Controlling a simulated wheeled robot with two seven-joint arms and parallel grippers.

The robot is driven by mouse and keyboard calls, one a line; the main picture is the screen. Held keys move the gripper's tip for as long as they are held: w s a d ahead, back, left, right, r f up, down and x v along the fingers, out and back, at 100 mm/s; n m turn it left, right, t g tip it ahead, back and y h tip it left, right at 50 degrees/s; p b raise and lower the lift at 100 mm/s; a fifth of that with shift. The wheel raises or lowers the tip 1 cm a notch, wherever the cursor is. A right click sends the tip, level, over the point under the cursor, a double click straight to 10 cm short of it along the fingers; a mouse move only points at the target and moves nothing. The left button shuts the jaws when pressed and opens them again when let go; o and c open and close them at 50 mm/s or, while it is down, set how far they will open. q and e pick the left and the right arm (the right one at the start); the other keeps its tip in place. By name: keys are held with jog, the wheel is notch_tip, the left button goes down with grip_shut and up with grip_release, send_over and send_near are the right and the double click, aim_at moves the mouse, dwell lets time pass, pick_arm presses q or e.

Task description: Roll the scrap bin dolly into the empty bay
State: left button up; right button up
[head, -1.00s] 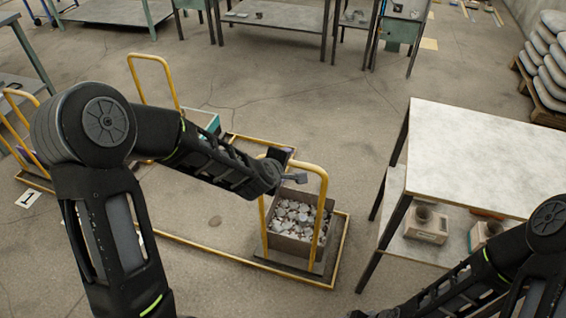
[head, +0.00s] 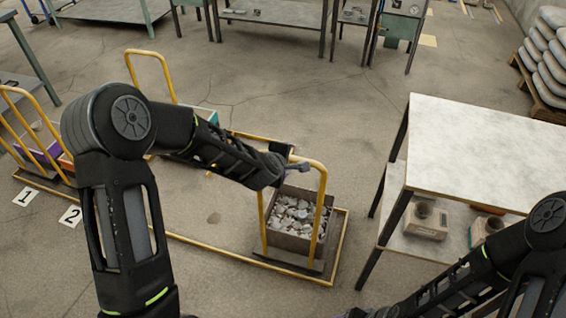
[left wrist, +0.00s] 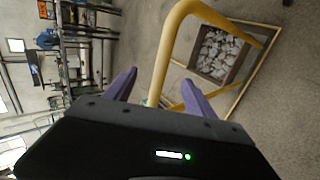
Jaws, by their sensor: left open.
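The scrap bin (head: 291,243) is an open brown box full of pale scrap pieces. It stands on a low dolly with a tall yellow push handle (head: 322,200), inside the right end of a yellow floor frame (head: 215,257). Bare floor (head: 190,215) lies left of the dolly inside this frame. My left gripper (head: 291,158) is at the top of the handle. In the left wrist view, the purple fingers of my left gripper (left wrist: 158,88) are apart, with the yellow handle (left wrist: 165,55) showing between them; I cannot tell whether they touch it. My right gripper is below the picture.
Floor plates "1" (head: 25,196) and "2" (head: 70,216) lie at left, near dollies with a purple box (head: 38,155) and an orange box. A green box (head: 206,115) stands behind my left arm. A light-topped table (head: 475,150) stands close at right.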

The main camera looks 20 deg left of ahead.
pick_arm(q)
jog(key=shift+b+x, duration=0.4)
jog(key=shift+x, duration=2.15)
jog(key=shift+c, duration=0.5)
grip_shut()
jog(key=shift+r, duration=0.15)
